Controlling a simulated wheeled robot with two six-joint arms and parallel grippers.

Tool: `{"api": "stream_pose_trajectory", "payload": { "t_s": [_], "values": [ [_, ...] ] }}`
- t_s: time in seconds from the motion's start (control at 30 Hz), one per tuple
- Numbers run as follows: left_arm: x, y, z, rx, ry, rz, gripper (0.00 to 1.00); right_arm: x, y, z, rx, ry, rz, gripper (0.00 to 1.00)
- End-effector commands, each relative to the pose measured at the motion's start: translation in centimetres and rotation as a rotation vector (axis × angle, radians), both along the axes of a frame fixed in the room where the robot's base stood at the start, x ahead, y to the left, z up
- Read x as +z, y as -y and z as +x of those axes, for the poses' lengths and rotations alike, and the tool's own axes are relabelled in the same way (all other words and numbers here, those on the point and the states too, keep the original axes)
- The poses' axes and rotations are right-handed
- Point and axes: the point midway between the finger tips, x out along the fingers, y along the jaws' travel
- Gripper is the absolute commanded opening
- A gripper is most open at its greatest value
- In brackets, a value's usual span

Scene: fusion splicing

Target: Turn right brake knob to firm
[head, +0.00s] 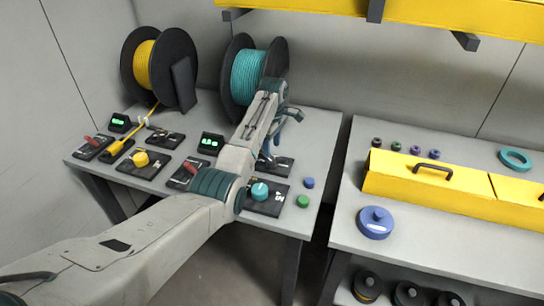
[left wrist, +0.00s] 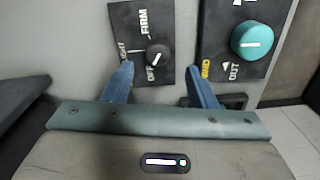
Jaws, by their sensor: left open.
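The right brake knob (left wrist: 157,55) is a small black knob on a dark plate marked OFF, LIGHT and FIRM. Its white mark seems to point down toward OFF in the left wrist view. My left gripper (left wrist: 158,69) is open, its blue fingers apart, one to each side below the knob and not touching it as far as I can see. In the head view the right brake plate (head: 284,165) is partly hidden by my left arm and gripper (head: 272,148). My right gripper is not in view.
A teal knob (left wrist: 252,40) on a plate marked OUT lies beside the brake plate. A teal cable spool (head: 248,75) stands behind my gripper. Green (head: 303,201) and blue (head: 309,183) caps lie at the table's right edge. A gap separates the second table (head: 345,225).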

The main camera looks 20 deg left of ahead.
Motion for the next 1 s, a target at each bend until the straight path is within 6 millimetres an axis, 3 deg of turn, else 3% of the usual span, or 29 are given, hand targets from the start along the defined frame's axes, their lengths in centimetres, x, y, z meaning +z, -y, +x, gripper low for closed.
{"api": "stream_pose_trajectory", "payload": {
  "t_s": [0.13, 0.3, 0.47, 0.73, 0.93, 1.0],
  "values": [
    [-2.8, 0.0, -0.2, 0.0, -0.004, 0.001, 0.52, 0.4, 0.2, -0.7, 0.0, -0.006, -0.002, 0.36],
    [-5.1, -0.1, -0.2, 0.0, -0.002, 0.0, 0.52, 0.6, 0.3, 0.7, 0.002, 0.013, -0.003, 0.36],
    [-6.1, -0.1, -0.2, 0.0, 0.0, 0.0, 0.52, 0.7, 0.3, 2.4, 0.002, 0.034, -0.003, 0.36],
    [-6.2, -0.1, -0.2, 0.0, 0.0, 0.0, 0.52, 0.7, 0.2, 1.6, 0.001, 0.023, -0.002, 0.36],
    [-6.2, -0.1, -0.2, 0.0, 0.0, 0.0, 0.13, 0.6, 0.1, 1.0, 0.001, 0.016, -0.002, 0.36],
    [-6.2, -0.1, -0.2, 0.0, -0.001, 0.0, 0.07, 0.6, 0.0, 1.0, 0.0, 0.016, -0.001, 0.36]
  ]
}}
